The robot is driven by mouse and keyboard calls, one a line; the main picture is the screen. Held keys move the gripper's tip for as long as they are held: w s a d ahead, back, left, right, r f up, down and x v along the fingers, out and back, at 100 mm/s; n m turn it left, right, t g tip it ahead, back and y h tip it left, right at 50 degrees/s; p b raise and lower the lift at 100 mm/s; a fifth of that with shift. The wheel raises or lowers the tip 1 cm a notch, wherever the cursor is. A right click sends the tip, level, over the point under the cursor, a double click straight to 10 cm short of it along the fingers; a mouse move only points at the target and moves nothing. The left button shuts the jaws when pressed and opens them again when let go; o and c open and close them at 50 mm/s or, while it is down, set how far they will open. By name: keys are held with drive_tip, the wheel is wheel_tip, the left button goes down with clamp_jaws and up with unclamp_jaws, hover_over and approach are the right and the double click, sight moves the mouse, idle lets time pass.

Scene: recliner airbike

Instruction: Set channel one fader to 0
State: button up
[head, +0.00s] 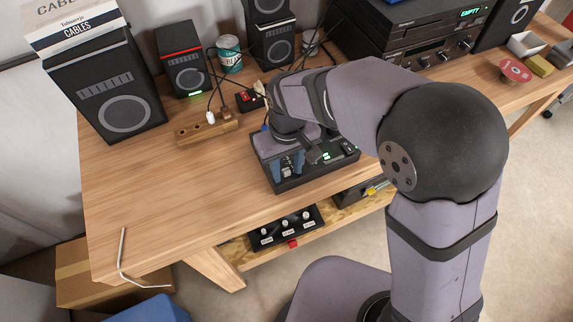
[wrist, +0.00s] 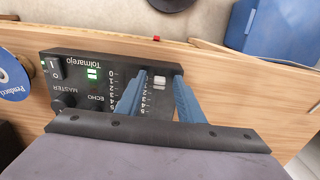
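The black mixer box (head: 318,172) lies on the wooden table below my gripper. In the wrist view the mixer (wrist: 75,65) appears upside down, with MASTER and ECHO lettering and scales numbered from 0. A pale fader cap (wrist: 159,83) shows between the two blue fingers of my gripper (wrist: 164,76). There is a visible gap between the fingers, and they stand apart on either side of the cap. The fader's channel label is not readable, and a finger hides part of its scale. In the head view my gripper (head: 290,164) is over the mixer's left part.
A wooden power strip (head: 205,126) with cables and a red-switched box (head: 249,100) stand behind the mixer. Speakers (head: 108,88) stand at the back left. A hex key (head: 125,262) lies at the front left. The table between is clear.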

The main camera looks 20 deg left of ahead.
sight(287, 172)
drive_tip(key=shift+w, duration=0.1)
drive_tip(key=shift+a+r, duration=0.1)
drive_tip(key=shift+r, duration=0.3)
drive_tip(key=shift+r+b, duration=0.85)
drive_tip(key=shift+r, duration=2.4)
